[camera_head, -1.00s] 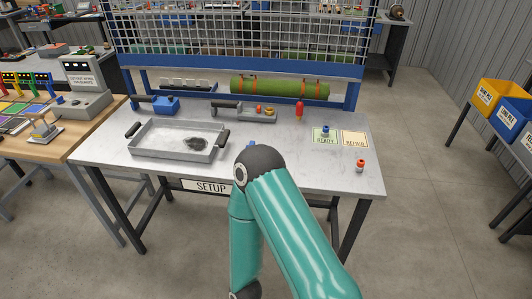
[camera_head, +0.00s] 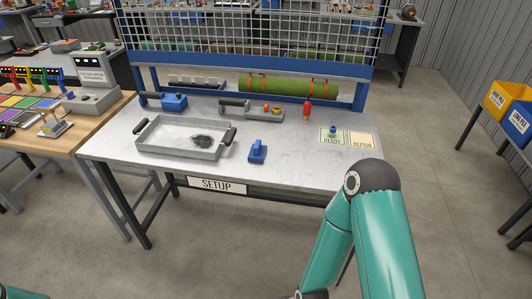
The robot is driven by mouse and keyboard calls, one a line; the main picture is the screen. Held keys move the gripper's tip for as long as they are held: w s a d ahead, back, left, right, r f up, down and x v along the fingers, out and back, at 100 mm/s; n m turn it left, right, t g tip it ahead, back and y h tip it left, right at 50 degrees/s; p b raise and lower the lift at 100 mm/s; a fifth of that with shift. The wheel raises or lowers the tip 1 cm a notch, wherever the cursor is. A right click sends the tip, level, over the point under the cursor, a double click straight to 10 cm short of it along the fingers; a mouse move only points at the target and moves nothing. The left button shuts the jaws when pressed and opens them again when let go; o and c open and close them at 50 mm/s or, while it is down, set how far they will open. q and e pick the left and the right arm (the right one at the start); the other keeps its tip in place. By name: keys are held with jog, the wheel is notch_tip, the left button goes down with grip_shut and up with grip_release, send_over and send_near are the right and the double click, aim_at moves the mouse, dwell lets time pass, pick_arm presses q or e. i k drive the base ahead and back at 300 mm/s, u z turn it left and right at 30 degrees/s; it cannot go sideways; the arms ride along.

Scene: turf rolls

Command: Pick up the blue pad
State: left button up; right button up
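The blue pad (camera_head: 258,152), a small flat blue block with a raised blue grip on top, stands on the grey setup table (camera_head: 300,150) near its front edge, right of the grey tray. Nothing touches it. My teal arm on the right rises from below over the table's front right, with its dark elbow joint bent. No gripper fingers show in this view, on either side.
The grey tray (camera_head: 151,147) with dark handles lies left of the pad. Behind are another blue tool (camera_head: 172,102), a grey tool holder (camera_head: 262,114), a red bottle (camera_head: 307,109), a green roll (camera_head: 285,86) and green READY (camera_head: 331,141) and cream REPAIR (camera_head: 362,142) cards.

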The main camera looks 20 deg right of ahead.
aim_at(257, 153)
jog(key=z, duration=0.1)
jog(key=i, duration=1)
jog(key=u, duration=0.1)
